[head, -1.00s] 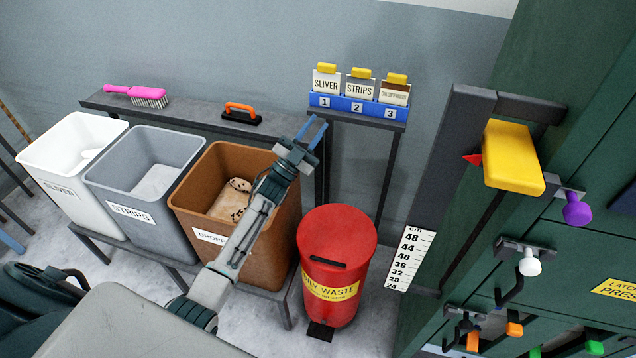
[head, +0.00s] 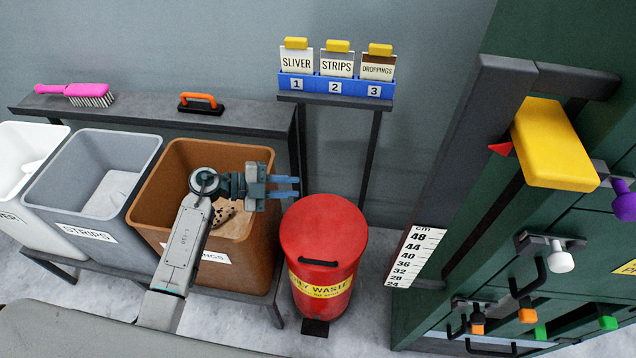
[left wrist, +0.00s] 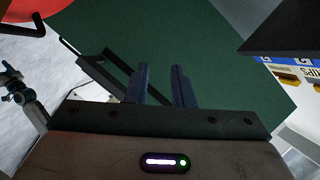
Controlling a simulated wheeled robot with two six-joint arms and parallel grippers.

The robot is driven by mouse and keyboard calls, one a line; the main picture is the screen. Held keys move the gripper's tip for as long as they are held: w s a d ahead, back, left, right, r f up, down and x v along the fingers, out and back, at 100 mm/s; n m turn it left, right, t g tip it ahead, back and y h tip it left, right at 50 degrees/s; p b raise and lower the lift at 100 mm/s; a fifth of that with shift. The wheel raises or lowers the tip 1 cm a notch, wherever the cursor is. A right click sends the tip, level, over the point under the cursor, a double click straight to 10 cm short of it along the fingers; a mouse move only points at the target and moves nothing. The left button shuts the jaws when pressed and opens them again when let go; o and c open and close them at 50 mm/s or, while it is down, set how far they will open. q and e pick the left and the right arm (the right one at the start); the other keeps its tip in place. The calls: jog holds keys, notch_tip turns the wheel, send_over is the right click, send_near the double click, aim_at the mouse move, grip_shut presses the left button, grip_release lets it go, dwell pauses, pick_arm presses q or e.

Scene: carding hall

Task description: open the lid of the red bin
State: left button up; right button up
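The red bin (head: 322,278) stands on the floor right of the brown bin, with a yellow waste label. Its round red lid (head: 323,232) is shut, with a black handle (head: 318,262) at the front edge and a black pedal (head: 315,327) at the foot. My left gripper (head: 297,187) is level above the lid's far left edge, pointing right. Its two blue fingers are apart with nothing between them, as the left wrist view (left wrist: 162,75) also shows. A red rounded edge, likely the lid, shows there at top left. My right gripper is not in view.
The brown bin (head: 269,230), grey bin (head: 140,152) and white bin (head: 55,132) stand on a low bench at left. A shelf behind holds a pink brush (head: 88,95) and an orange-handled tool (head: 198,103). A green machine (head: 470,230) with a yellow block (head: 552,145) stands close at right.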

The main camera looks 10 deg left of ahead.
pick_arm(q)
jog(key=p+x, duration=0.1)
jog(key=x, duration=0.7)
jog(key=shift+w+d+p, duration=0.15)
jog(key=shift+d+p, duration=0.05)
jog(key=shift+p, duration=0.2)
grip_shut()
dwell(0.8)
grip_release()
